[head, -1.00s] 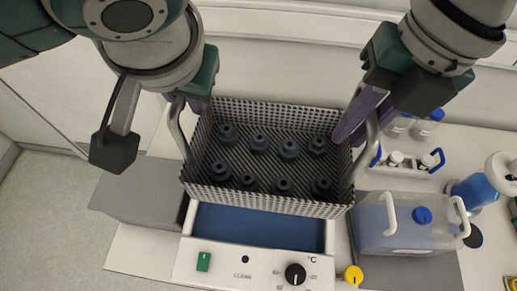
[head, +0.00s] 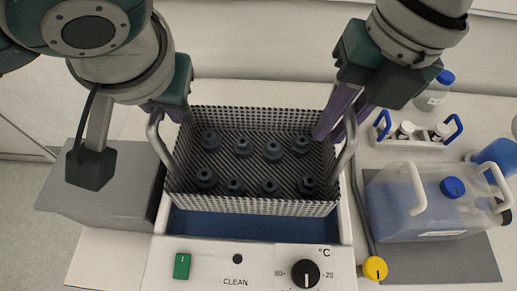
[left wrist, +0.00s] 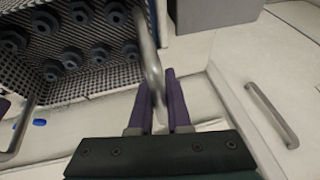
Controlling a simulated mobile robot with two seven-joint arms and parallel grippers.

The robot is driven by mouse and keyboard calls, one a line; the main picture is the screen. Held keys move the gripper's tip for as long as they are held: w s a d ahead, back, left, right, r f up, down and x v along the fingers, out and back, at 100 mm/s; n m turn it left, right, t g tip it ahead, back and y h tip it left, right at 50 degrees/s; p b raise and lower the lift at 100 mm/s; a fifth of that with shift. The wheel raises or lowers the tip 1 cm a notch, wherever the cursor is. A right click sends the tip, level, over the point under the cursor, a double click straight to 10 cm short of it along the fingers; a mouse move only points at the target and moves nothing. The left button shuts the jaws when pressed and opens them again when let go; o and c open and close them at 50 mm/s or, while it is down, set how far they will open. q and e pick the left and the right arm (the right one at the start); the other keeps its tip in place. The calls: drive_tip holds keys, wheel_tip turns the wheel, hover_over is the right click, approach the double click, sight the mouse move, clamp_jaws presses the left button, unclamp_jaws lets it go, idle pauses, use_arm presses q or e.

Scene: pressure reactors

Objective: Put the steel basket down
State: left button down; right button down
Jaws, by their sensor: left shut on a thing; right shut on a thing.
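The steel basket (head: 250,207) is a perforated metal basket holding several dark blue-grey capped parts (head: 243,147). It is above the blue-filled bath (head: 255,226) of the white cleaning unit; whether it touches the bath cannot be told. My left gripper (head: 160,112) is shut on the basket's left handle (head: 162,148). The left wrist view shows the purple fingers (left wrist: 160,100) on either side of the handle bar (left wrist: 150,55). My right gripper (head: 335,125) is shut on the basket's right handle (head: 346,150), its purple fingers partly covering the basket's right rim.
A clear container with blue liquid (head: 410,205) stands on a grey mat to the right. Behind it are a white bottle rack (head: 415,135) and a blue-capped bottle (head: 435,92). A grey block (head: 110,190) is left of the unit. The unit's front carries a green switch (head: 182,265) and black dial (head: 305,273).

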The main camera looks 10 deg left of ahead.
sight(191, 164)
use_arm(q)
drive_tip(key=shift+f, duration=0.15)
use_arm(e)
drive_tip(key=shift+f, duration=0.15)
